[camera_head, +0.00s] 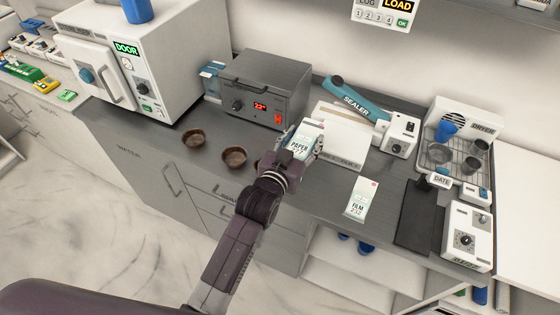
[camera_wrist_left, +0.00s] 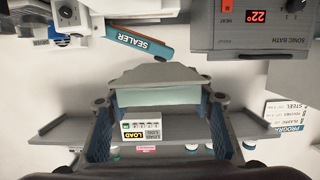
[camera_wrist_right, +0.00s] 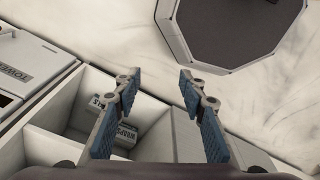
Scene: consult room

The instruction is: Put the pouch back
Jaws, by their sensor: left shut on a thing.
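A paper pouch (camera_head: 300,147), white and pale green with the print "PAPER", is in my left gripper (camera_head: 303,143) above the counter, in front of the sealer. In the left wrist view my left gripper (camera_wrist_left: 160,100) is shut on it, and its pale teal face (camera_wrist_left: 158,96) spans the fingers. A film pouch (camera_head: 360,199), white with green print, lies flat on the counter to the right. My right gripper (camera_wrist_right: 157,80) is open and empty in the right wrist view, above an open drawer (camera_wrist_right: 150,112). It does not show in the head view.
The sealer (camera_head: 358,103) with its teal arm stands behind the held pouch. A grey sonic bath (camera_head: 265,88) is to its left, and brown bowls (camera_head: 234,158) sit in front. A dryer rack (camera_head: 463,150) and black mat (camera_head: 418,215) are right. White boxes (camera_wrist_right: 125,135) lie in the drawer.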

